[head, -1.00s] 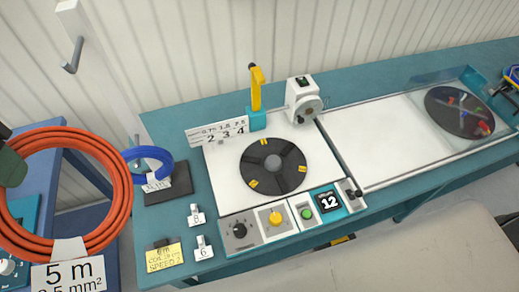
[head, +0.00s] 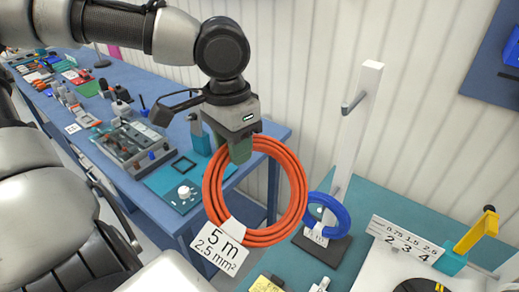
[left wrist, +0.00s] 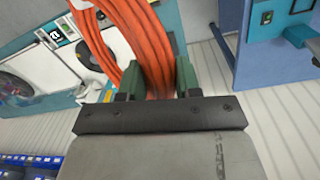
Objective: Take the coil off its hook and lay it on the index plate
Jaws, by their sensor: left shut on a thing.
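An orange coil (head: 294,183) with a white tag (head: 219,247) reading 5 m, 2.5 mm² hangs from my left gripper (head: 243,150). The gripper is shut on the coil's top, and the coil hangs in the air, off any hook. In the left wrist view the orange strands (left wrist: 158,55) pass between the green fingers of my left gripper (left wrist: 155,82). A white post with a grey hook (head: 353,103) stands to the right, its hook empty. My right gripper is not seen.
A blue coil (head: 328,213) is at the white post, just right of the orange coil. A yellow arm (head: 476,232) on a teal block and a number scale (head: 404,240) stand by the plate. A blue bench (head: 262,130) with tools is behind on the left.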

